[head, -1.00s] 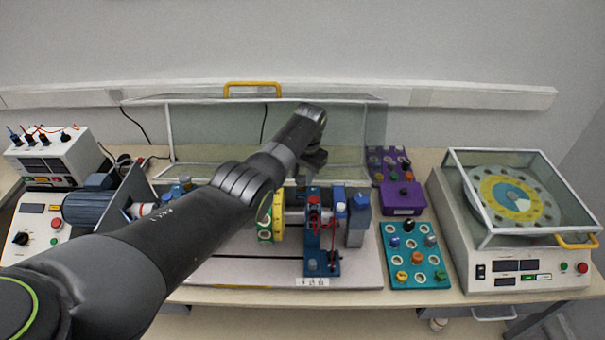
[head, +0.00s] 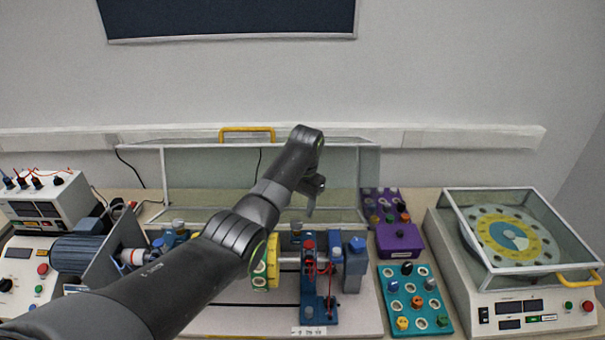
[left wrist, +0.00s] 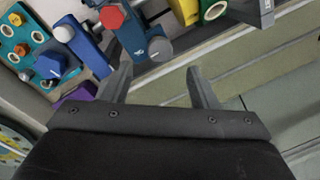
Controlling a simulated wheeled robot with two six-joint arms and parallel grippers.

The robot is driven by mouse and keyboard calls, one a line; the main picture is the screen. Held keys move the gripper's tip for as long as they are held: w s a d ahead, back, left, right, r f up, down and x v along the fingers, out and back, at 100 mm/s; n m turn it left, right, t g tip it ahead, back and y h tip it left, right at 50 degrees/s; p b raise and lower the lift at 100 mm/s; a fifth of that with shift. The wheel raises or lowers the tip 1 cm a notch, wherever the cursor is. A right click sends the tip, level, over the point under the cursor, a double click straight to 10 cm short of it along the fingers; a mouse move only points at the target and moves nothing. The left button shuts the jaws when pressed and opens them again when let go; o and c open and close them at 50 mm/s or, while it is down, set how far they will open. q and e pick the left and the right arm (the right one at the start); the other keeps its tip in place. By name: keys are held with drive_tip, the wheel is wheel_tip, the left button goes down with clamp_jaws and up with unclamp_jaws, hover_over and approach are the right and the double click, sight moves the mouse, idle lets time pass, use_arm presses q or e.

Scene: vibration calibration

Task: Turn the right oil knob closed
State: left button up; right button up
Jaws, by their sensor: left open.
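The right bearing stand (head: 314,285) is blue with a red knob (head: 309,246) on top. A grey knob, which I take as the right oil knob (head: 296,227), shows at its back. In the left wrist view this round grey knob (left wrist: 159,48) sits on the blue stand, near the red knob (left wrist: 111,18). My left gripper (head: 310,210) hangs above and behind the stand with its fingers down. In the left wrist view my left gripper (left wrist: 158,69) is open and empty; the grey knob shows just beyond and between its fingertips, apart from them. My right gripper is not in view.
A yellow disc (head: 265,262) stands left of the stand, partly behind my arm. A raised clear cover (head: 220,180) is behind. A purple box (head: 399,240) and a teal tray (head: 432,318) with several knobs lie right. A covered turntable machine (head: 540,318) stands far right.

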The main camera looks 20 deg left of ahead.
use_arm(q)
wheel_tip(320, 180, up, 11)
drive_tip(key=d, duration=0.1)
drive_tip(key=shift+s+r, duration=0.15)
drive_tip(key=shift+s, duration=0.05)
drive_tip(key=shift+w+d, duration=0.1)
drive_tip(key=shift+d, duration=0.05)
